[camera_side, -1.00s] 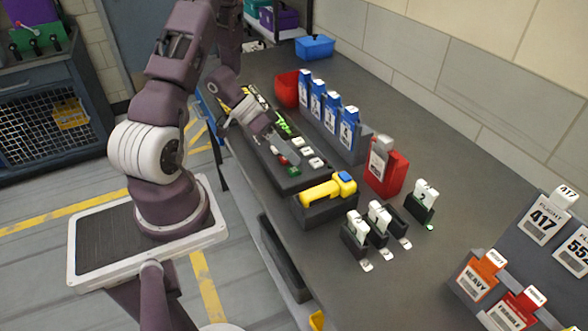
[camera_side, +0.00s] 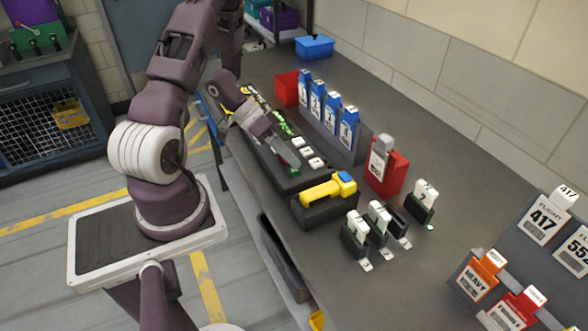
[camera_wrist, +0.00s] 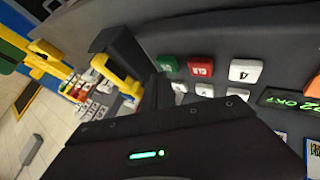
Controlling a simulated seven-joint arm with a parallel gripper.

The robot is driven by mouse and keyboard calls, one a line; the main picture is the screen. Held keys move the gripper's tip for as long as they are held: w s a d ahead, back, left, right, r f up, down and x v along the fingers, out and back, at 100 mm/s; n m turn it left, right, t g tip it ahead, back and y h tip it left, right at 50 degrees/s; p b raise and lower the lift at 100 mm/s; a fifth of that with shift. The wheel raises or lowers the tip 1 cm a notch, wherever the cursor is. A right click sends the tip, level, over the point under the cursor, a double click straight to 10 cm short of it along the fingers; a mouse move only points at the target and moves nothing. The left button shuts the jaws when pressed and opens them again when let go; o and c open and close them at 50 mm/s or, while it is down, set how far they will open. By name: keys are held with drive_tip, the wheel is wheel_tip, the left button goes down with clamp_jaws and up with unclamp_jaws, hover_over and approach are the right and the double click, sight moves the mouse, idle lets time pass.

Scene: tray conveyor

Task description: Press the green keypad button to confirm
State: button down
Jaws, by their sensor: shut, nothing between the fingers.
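The keypad (camera_side: 314,178) is a dark console with white keys and a green display. In the side view my gripper (camera_side: 293,164) is shut and empty, tilted down, with its tips at the keypad's near end. The green button (camera_side: 297,172) shows only as a small patch beside the tips. In the wrist view the green button (camera_wrist: 167,63) is at the end of a row, beside the red CLR button (camera_wrist: 200,66) and a white key (camera_wrist: 245,71). My dark fingers (camera_wrist: 157,88) end just below the green button there. I cannot tell whether they touch it.
A yellow scanner with a blue end (camera_side: 325,190) lies in a dark holder right in front of the keypad. Blue-and-white tags (camera_side: 331,112) stand in a rack behind it. A red container (camera_side: 386,170) and several white-tagged holders stand to the right.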

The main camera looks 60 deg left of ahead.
sight(290, 168)
drive_tip(key=shift+f, duration=0.45)
idle(0.7)
drive_tip(key=shift+r, duration=0.85)
drive_tip(key=shift+r, duration=2.55)
